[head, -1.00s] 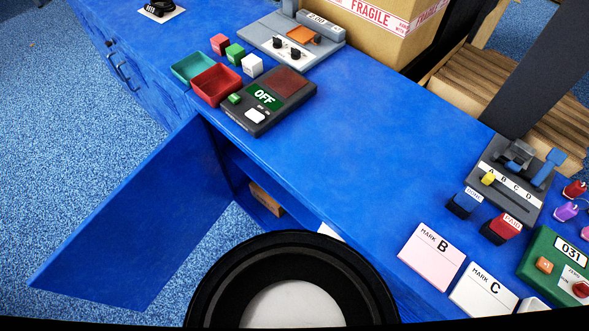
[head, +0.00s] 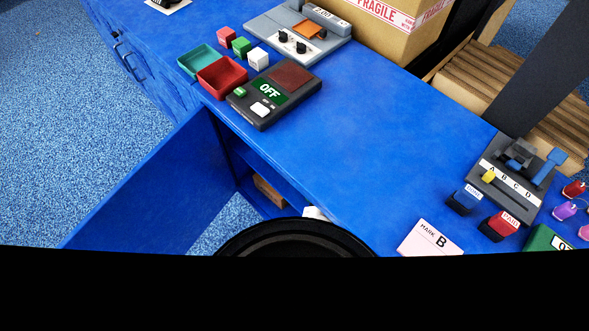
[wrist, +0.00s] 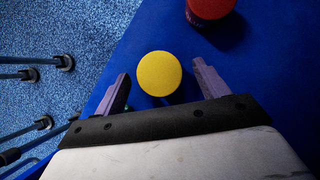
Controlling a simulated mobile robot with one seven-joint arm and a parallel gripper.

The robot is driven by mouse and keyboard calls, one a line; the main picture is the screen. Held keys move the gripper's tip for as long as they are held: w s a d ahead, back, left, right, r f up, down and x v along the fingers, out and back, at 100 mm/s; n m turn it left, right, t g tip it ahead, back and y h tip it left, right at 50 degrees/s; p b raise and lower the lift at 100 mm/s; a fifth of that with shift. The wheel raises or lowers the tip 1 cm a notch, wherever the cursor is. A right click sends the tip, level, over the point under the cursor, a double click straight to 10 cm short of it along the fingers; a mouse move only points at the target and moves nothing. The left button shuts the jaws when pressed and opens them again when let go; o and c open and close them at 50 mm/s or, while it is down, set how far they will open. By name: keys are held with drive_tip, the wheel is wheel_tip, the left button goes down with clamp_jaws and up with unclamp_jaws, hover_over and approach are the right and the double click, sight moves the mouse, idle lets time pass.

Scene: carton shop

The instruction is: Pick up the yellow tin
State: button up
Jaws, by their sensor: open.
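The yellow tin (wrist: 159,73) shows in the wrist view as a round yellow top, seen from above, beside the edge of a blue surface. My gripper (wrist: 161,70) is open, with one purple-grey finger to the left of the tin and one to the right. Gaps show between the tin and both fingers in the picture. How far the fingertips are above or beside the tin is hard to tell. The head view shows neither the tin nor my gripper.
A red round tin (wrist: 210,7) stands beyond the right finger. Blue speckled floor (wrist: 60,25) and dark rods (wrist: 30,74) lie to the left. In the head view, the blue bench (head: 370,140) has a clear middle, and a cabinet door (head: 150,190) hangs open.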

drive_tip(key=shift+a+f, duration=0.15)
drive_tip(key=shift+f, duration=0.4)
drive_tip(key=c, duration=1.1)
drive_tip(key=shift+r, duration=0.1)
